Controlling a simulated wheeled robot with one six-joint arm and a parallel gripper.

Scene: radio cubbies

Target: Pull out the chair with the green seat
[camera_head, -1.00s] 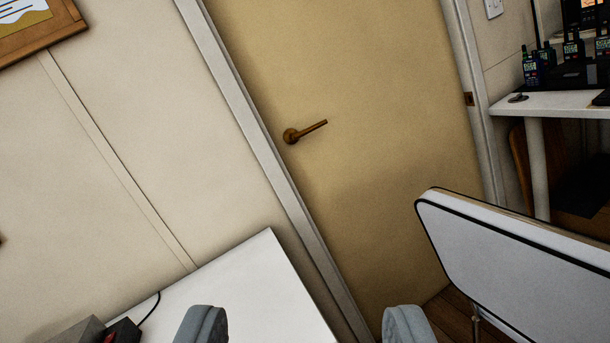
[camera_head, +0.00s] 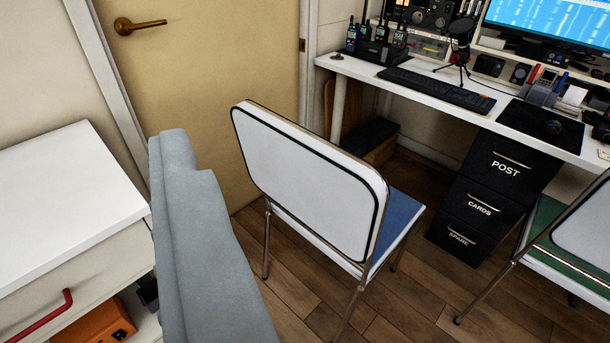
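The chair with the green seat (camera_head: 546,222) is at the right edge, in front of the desk. Its white back panel (camera_head: 592,226) and part of its frame are cut off by the picture edge. Part of my gripper (camera_head: 190,215) shows as one large grey shape at the lower left. I see only one piece, so I cannot tell whether it is open or shut. It is well to the left of the green-seat chair and apart from it.
A chair with a blue seat (camera_head: 400,219) stands between my gripper and the green-seat chair. A black drawer unit (camera_head: 481,207) is under the white desk (camera_head: 400,92). A white cabinet (camera_head: 65,205) stands at the left. Wooden floor (camera_head: 395,305) is open between the chairs.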

